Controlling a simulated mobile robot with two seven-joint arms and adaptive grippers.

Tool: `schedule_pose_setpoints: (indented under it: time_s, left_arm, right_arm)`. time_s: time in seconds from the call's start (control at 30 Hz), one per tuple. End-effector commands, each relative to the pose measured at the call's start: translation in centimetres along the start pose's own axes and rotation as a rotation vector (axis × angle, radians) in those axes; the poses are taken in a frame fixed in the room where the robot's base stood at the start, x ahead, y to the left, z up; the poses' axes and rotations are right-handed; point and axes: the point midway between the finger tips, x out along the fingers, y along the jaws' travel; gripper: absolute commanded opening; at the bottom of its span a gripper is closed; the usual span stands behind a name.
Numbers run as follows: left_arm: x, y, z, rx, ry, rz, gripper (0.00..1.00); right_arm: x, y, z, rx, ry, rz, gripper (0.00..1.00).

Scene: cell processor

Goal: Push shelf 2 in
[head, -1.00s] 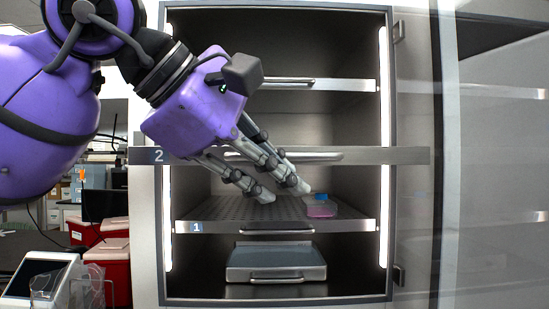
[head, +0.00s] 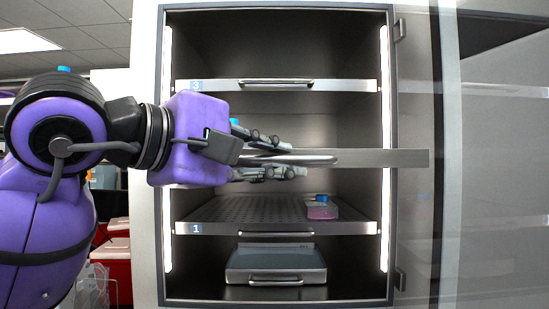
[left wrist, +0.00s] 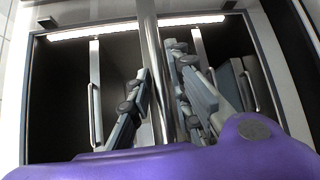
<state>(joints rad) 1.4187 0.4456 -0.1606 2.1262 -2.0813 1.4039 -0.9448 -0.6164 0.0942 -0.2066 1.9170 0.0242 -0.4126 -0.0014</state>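Shelf 2 (head: 385,158) is seen edge-on in the head view. Its front looks wider than the cabinet opening, so it stands pulled out toward me. Its handle (head: 318,159) is a horizontal bar; in the left wrist view the bar (left wrist: 152,50) runs upright between my fingers. My left gripper (head: 292,157) is at this handle, one finger above it and one below, with a gap between them. I cannot tell whether a finger touches the bar. The gripper hides the left part of the shelf front and its label. My right gripper is not in view.
Shelf 3 (head: 350,86) above and shelf 1 (head: 345,228) below sit inside the cabinet (head: 392,200). A pink flask with a blue cap (head: 321,210) lies on shelf 1. A grey drawer-like box (head: 275,264) is at the bottom. A glass door (head: 490,200) stands at the right.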

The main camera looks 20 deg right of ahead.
Motion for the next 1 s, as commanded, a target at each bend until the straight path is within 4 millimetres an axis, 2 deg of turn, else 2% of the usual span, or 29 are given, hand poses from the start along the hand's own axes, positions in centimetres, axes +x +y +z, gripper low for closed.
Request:
schedule_pose_setpoints:
  time_s: [0.27, 0.4, 0.43, 0.8, 1.0]
  left_arm:
    - [0.3, -0.1, -0.1, -0.001, 0.001, -0.001, 0.18]
    - [0.3, -0.1, -0.1, -0.001, 0.001, -0.001, 0.01]
    - [0.3, -0.1, -0.1, -0.001, 0.001, -0.001, 0.00]
    - [0.3, 0.0, -0.1, -0.001, 0.001, -0.001, 0.00]
    - [1.5, 0.1, -1.8, -0.006, 0.002, -0.003, 0.00]
  right_arm:
    - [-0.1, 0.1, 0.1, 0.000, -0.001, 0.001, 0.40]
    - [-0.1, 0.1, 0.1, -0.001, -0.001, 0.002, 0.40]
    - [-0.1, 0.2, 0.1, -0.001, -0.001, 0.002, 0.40]
    - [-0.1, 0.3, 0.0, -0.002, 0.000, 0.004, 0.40]
    - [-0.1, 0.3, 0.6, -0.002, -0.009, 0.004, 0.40]
